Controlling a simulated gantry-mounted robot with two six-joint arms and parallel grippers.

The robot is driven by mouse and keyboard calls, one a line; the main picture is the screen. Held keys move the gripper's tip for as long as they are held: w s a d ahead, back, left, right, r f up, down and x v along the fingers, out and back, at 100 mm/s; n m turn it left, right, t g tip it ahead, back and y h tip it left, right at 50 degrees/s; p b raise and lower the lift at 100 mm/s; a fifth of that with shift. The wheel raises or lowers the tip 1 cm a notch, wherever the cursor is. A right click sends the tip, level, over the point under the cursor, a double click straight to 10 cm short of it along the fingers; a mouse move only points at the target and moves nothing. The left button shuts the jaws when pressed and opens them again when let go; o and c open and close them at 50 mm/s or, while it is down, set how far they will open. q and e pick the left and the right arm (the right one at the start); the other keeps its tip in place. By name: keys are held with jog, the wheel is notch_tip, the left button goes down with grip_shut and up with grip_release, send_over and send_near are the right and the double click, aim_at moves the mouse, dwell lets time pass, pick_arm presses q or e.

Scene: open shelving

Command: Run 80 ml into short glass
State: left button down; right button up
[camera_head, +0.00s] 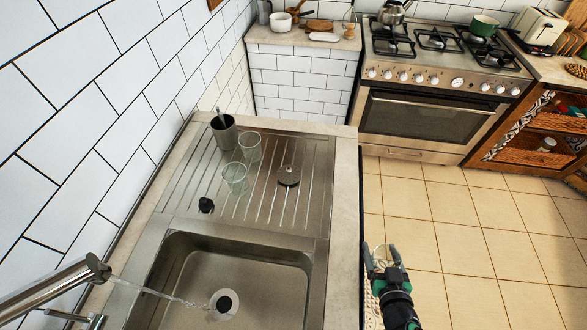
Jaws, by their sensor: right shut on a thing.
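Two clear glasses stand upright on the ribbed drainboard (190,190): a nearer one (235,178) and one behind it (250,147). I cannot tell for sure which is the short one. The metal faucet (60,283) at lower left is running, and its water stream (160,293) lands by the drain of the sink (185,280). My right gripper (379,256) is right of the counter, above the floor, apart from both glasses. It is shut on a small pale thing that I cannot identify. My left gripper is not in view.
A dark cup (224,131) with a utensil, a round dark item (289,176) and a small black item (206,205) are on the drainboard. The tiled wall (100,120) borders the left. A stove (440,80) stands at the back. The floor (480,225) at right is clear.

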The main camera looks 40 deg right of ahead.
aim_at(383, 248)
jog(key=shift+f, duration=0.15)
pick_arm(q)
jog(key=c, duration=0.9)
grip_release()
pick_arm(e)
jog(key=shift+a, duration=0.1)
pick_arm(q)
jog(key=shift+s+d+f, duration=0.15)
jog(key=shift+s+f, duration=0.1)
pick_arm(e)
jog(key=shift+f, duration=0.15)
notch_tip(383, 248, up, 4)
jog(key=p, duration=0.3)
jog(key=shift+f, duration=0.2)
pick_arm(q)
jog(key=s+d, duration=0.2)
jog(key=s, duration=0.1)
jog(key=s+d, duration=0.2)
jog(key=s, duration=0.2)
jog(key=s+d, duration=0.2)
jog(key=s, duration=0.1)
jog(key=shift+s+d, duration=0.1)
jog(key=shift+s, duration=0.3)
